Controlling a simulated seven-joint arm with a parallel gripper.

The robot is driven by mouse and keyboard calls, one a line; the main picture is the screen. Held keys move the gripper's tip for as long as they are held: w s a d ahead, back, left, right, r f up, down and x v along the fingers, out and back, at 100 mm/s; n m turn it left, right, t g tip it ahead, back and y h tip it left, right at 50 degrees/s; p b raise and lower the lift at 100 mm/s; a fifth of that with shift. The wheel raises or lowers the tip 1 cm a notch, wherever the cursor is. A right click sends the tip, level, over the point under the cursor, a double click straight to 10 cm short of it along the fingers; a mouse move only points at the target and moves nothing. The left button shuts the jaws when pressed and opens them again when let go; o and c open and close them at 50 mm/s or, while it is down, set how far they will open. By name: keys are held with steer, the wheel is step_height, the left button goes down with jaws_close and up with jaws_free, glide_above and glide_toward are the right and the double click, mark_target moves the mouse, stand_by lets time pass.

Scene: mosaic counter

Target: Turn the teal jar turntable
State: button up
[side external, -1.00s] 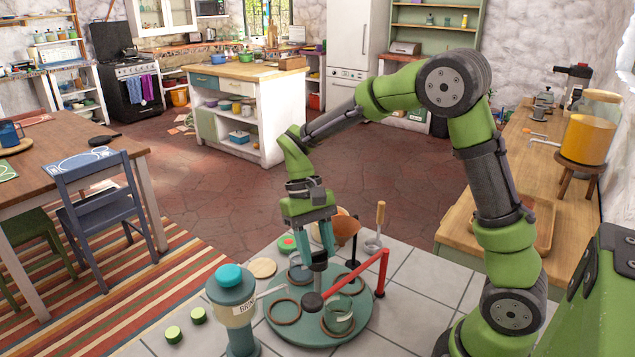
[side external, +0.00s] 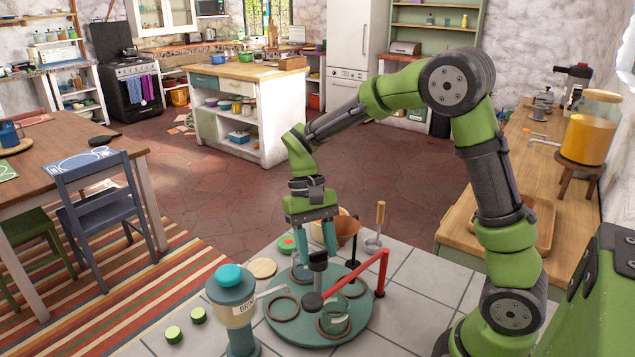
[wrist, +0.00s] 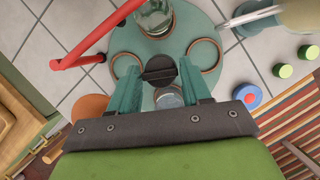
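The teal turntable (side external: 318,340) is a round disc on the tiled counter, carrying wooden rings (side external: 283,308). A glass jar (side external: 337,318) stands on its near side; another (wrist: 168,97) shows between my fingers in the wrist view. A dark-topped central post (side external: 318,258) rises from the disc; it also shows in the wrist view (wrist: 158,70). My gripper (side external: 318,252) points down over the post, its teal fingers apart on either side of it. In the wrist view (wrist: 160,75) the fingers look open, with little room beside the knob. Contact cannot be made out.
A red bar (side external: 355,276) with a dark round end slants above the turntable from a post at right. A brine dispenser (side external: 233,310) with a spout stands at left. Green lids (side external: 173,334), a wooden disc (side external: 262,268) and a copper bowl (side external: 347,228) lie around.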

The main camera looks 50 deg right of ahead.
stand_by(0.3)
steer(key=n+h, duration=0.1)
steer(key=n, duration=0.2)
steer(key=n+h, duration=0.1)
steer(key=n, duration=0.2)
steer(key=shift+a+g, duration=0.2)
steer(key=shift+g, duration=0.1)
steer(key=v, duration=1.7)
steer(key=shift+s+a+r+m+t, duration=0.15)
steer(key=shift+s+m+t, duration=0.8)
steer(key=shift+m, duration=2.05)
steer(key=shift+s+d+r+m+t, duration=0.1)
steer(key=shift+s+r+m+t, duration=0.3)
steer(key=shift+s+m, duration=1.8)
steer(key=shift+s+a+r+m+t, duration=0.1)
steer(key=shift+s+m+t, duration=0.5)
steer(key=shift+m, duration=3.2)
steer(key=shift+w+f+t, duration=0.1)
steer(key=shift+w+t, duration=0.15)
